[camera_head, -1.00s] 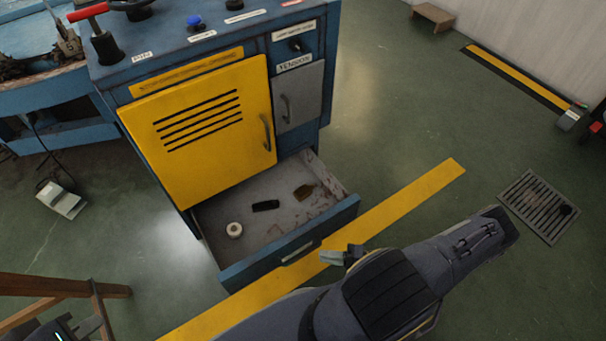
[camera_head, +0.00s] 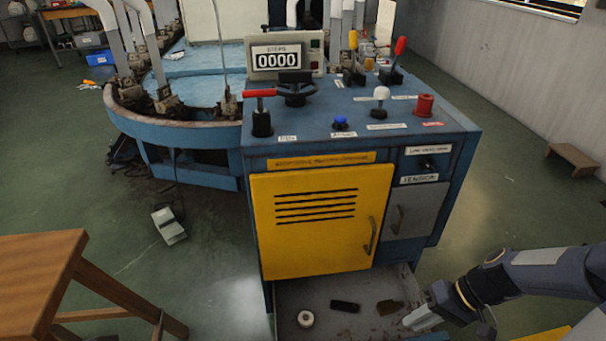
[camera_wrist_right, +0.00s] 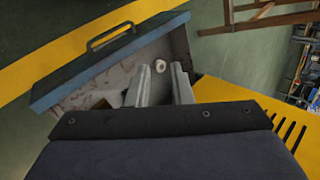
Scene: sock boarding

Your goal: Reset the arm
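My right gripper (camera_head: 422,318) shows at the lower right of the head view, by the right side of the pulled-out drawer (camera_head: 283,295). In the right wrist view its two fingers (camera_wrist_right: 160,80) stand apart with nothing between them, pointing across the open drawer (camera_wrist_right: 125,75). My right arm comes in from the right edge of the head view. My left arm and gripper are not in view.
The drawer under the yellow cabinet door (camera_head: 315,220) holds a white roll (camera_head: 305,318), a black item (camera_head: 345,306) and a brown item (camera_head: 390,306). A wooden stool (camera_head: 45,275) stands at left. Levers and a counter reading 0000 (camera_head: 285,60) top the blue console.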

